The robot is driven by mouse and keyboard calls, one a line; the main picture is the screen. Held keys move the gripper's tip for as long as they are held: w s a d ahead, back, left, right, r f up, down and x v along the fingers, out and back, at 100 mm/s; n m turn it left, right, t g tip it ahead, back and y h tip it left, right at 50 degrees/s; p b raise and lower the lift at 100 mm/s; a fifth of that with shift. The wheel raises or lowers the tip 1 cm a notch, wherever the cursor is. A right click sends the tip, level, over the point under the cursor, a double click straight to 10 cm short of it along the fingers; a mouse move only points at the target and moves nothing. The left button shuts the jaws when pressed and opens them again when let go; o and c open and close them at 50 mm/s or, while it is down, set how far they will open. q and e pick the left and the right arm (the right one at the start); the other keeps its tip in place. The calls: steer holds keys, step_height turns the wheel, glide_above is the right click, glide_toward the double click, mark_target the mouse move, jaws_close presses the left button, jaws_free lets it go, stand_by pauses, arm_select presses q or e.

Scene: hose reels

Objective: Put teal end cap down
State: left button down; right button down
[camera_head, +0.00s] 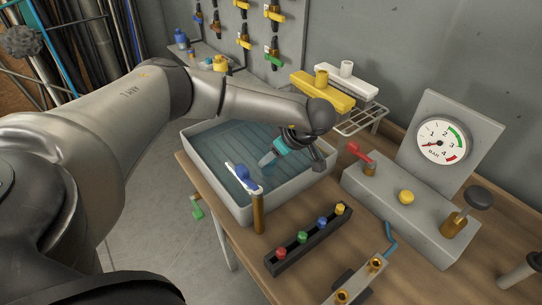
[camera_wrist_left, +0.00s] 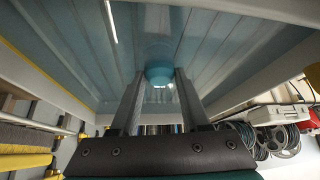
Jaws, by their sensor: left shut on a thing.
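The teal end cap (camera_head: 267,158) is in my left gripper (camera_head: 281,147), over the inside of the pale basin (camera_head: 215,196) with its blue, ribbed floor. In the left wrist view the round teal cap (camera_wrist_left: 159,74) sits between the tips of the two dark fingers of my left gripper (camera_wrist_left: 159,82), which is shut on it. The basin floor (camera_wrist_left: 215,45) fills the top of that view. I cannot tell whether the cap touches the floor. My right gripper is not in view.
A brass post with a blue-knobbed valve (camera_head: 258,205) stands at the basin's front. A black strip (camera_head: 305,247) carries several coloured caps. To the right is a pressure gauge stand (camera_head: 460,116) with a red lever (camera_head: 361,154). Yellow and white manifolds lie on a wire rack (camera_head: 362,121) behind.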

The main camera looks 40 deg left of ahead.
arm_select(q)
steer(key=shift+f, duration=0.1)
steer(key=shift+c, duration=1.9)
jaws_free()
steer(key=p+v, duration=0.1)
steer(key=v, duration=1.1)
